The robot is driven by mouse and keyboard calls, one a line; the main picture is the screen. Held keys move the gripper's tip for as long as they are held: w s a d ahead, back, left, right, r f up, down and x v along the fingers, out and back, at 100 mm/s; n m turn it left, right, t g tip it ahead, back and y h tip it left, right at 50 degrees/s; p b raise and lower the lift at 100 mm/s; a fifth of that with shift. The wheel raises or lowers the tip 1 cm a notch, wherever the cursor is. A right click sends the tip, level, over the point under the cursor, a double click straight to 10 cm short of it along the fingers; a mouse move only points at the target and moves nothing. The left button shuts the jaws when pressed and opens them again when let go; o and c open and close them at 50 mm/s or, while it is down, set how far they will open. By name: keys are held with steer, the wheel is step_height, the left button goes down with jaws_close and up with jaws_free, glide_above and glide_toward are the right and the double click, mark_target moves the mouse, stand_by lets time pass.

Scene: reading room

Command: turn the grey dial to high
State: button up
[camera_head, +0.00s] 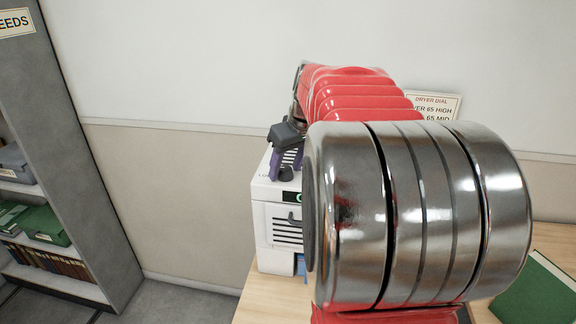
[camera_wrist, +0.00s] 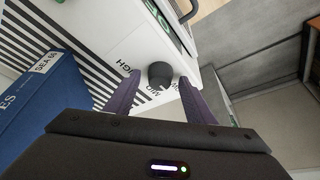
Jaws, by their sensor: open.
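The grey dial (camera_wrist: 160,73) is a dark round knob on the top face of the white dryer (camera_wrist: 112,22). In the head view the dial (camera_head: 286,174) sits near the dryer's front edge, just below my gripper. My gripper (camera_wrist: 159,78) is open, with its purple fingers on either side of the dial in the wrist view; I cannot tell if they touch it. The printed words HIGH and MID show beside the dial, partly hidden; its setting is not clear. In the head view my gripper (camera_head: 284,160) is above the dryer (camera_head: 262,222).
A blue labelled box (camera_wrist: 45,100) is close to the dryer. A wall sign (camera_head: 435,103) headed DRYER DIAL is partly behind my arm. A green book (camera_head: 540,291) lies on the wooden table (camera_head: 257,300) at right. A grey shelf (camera_head: 65,130) stands left.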

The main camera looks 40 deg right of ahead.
steer(key=shift+c, duration=0.4)
steer(key=c, duration=0.9)
steer(key=shift+d, duration=0.2)
steer(key=shift+c, duration=0.2)
steer(key=shift+a, duration=0.15)
